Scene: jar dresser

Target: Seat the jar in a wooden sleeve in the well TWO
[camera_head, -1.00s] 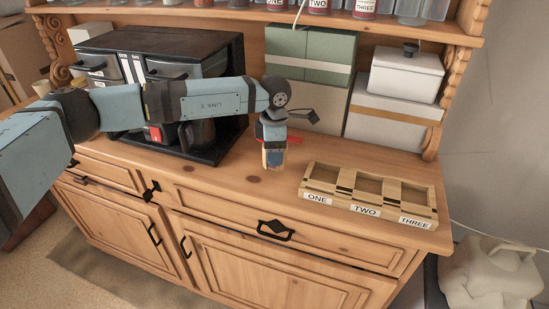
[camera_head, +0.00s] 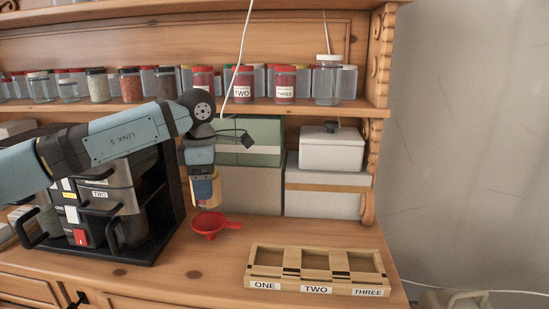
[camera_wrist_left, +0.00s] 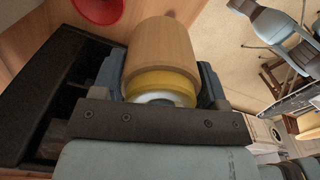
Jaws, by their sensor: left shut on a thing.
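My left gripper (camera_head: 203,186) is shut on the jar in a wooden sleeve (camera_head: 206,192), holding it above the dresser top, left of the well tray. In the left wrist view the gripper (camera_wrist_left: 162,85) grips around the jar (camera_wrist_left: 160,52), showing a pale wooden sleeve, a yellow band and a whitish end. The wooden tray (camera_head: 317,288) has three wells with labels ONE, TWO and THREE at its front. The middle well, TWO (camera_head: 316,264), looks empty, as do the other two. My right gripper is not in view.
A red funnel (camera_head: 210,224) lies on the dresser top just below the held jar. A black rack (camera_head: 160,238) with labelled bins stands at left. Boxes (camera_head: 250,190) stand behind the gripper. Jars line the shelf above. The dresser top between funnel and tray is clear.

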